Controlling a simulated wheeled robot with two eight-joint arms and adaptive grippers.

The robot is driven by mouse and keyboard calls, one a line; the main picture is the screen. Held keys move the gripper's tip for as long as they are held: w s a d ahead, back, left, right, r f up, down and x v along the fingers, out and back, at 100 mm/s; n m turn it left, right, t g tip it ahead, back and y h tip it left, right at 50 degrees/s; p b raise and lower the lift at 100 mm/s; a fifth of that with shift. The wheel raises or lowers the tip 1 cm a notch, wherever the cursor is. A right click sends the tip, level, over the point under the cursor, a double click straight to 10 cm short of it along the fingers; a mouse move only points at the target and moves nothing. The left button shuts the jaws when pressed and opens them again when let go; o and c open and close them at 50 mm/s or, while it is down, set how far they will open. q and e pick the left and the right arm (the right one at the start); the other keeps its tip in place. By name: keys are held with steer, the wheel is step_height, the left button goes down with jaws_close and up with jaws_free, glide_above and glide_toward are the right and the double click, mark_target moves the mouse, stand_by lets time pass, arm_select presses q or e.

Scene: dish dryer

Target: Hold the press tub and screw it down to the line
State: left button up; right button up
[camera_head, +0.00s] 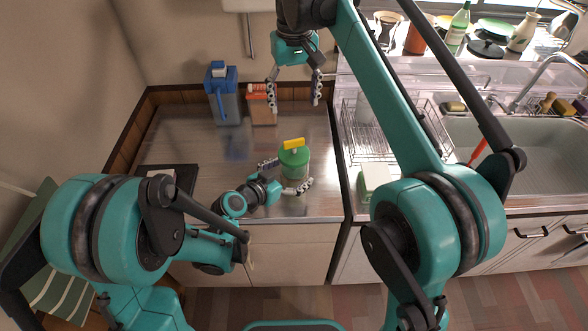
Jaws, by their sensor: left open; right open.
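The press tub (294,164) is a green round container with a yellow handle (293,143) on top. It stands upright on the metal counter, right of centre. My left gripper (288,179) is low at the tub, with its open fingers on either side of the tub's lower part. I cannot tell whether the fingers touch it. My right gripper (294,96) is open and empty, pointing down above the counter, behind and higher than the tub. A line on the tub is too small to make out.
A blue jug (223,96) and an orange-brown box (261,107) stand at the back of the metal counter (190,140). A dark tray (176,176) lies at the left. A wire dish rack (372,130) and sink (520,150) are to the right.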

arm_select(q)
steer(key=v, duration=1.1)
steer(key=shift+s+a, duration=0.1)
arm_select(e)
steer(key=shift+s, duration=0.1)
steer(key=s+d+f+m+t, duration=0.2)
steer(key=s+d+f+t, duration=0.3)
steer(key=s+d, duration=0.5)
arm_select(q)
steer(key=s+a+r+n+g+y, duration=0.1)
steer(key=s+a+n+g+y, duration=0.2)
steer(key=s+a+n+y, duration=0.4)
steer(key=s+a+y, duration=0.1)
steer(key=s+a, duration=0.3)
steer(key=a, duration=0.1)
steer(key=shift+s+n, duration=0.35)
steer(key=shift+n, duration=0.05)
arm_select(e)
steer(key=s+d+f+t, duration=0.1)
steer(key=s+d+f, duration=0.2)
steer(key=s+f, duration=0.2)
steer(key=s+d+f+m+t, duration=0.1)
steer(key=s+d+f, duration=0.2)
steer(key=f, duration=0.7)
steer(key=s, duration=0.2)
steer(key=shift+s+d, duration=0.15)
steer(key=shift+s, duration=0.15)
